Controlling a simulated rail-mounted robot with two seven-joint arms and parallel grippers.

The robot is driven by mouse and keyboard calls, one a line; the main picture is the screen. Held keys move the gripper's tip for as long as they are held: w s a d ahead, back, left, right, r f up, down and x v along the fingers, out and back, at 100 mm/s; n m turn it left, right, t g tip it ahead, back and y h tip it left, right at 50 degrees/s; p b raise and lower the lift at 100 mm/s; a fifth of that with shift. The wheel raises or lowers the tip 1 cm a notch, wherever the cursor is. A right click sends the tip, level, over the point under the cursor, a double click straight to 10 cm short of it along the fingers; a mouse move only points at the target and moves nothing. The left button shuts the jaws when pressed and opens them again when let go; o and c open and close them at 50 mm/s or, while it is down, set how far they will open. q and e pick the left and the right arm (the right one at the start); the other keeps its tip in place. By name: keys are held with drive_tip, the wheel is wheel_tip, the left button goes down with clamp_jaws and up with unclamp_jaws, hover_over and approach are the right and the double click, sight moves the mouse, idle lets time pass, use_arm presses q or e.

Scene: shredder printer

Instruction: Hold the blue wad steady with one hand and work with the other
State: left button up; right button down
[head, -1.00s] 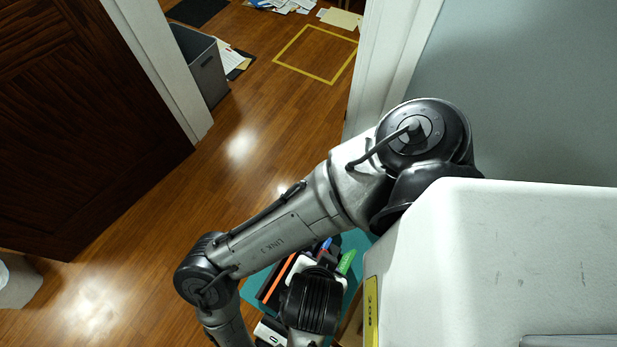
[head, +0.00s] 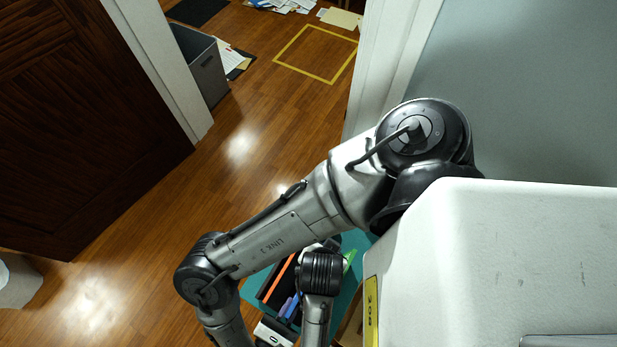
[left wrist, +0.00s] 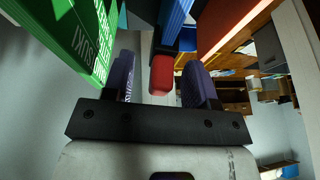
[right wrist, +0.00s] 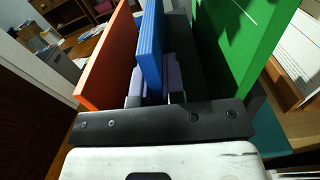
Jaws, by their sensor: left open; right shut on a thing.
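The blue wad (right wrist: 151,45) is a ridged blue slab standing upright in the right wrist view. My right gripper (right wrist: 152,90) is shut on it, one purple finger on each side. The wad also shows at the top of the left wrist view (left wrist: 177,18). My left gripper (left wrist: 161,80) is open, its fingers apart. A rounded red piece (left wrist: 161,74) shows between the fingers with a gap on both sides; I cannot tell how it joins the dark part behind it. In the head view arm links hide most of the work.
An orange panel (right wrist: 110,58) stands left of the wad and a large green panel (right wrist: 233,50) right of it, both close. They sit over a teal mat (head: 250,289). A white machine (head: 500,255) fills the lower right of the head view. Open wooden floor lies left.

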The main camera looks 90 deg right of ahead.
use_arm(q)
drive_tip(key=shift+d+f, duration=0.1)
drive_tip(key=shift+f, duration=0.15)
clamp_jaws()
idle(0.7)
idle(1.2)
drive_tip(key=shift+s+r, duration=0.1)
drive_tip(key=shift+r, duration=0.55)
idle(0.4)
drive_tip(key=c, duration=0.7)
unclamp_jaws()
clamp_jaws()
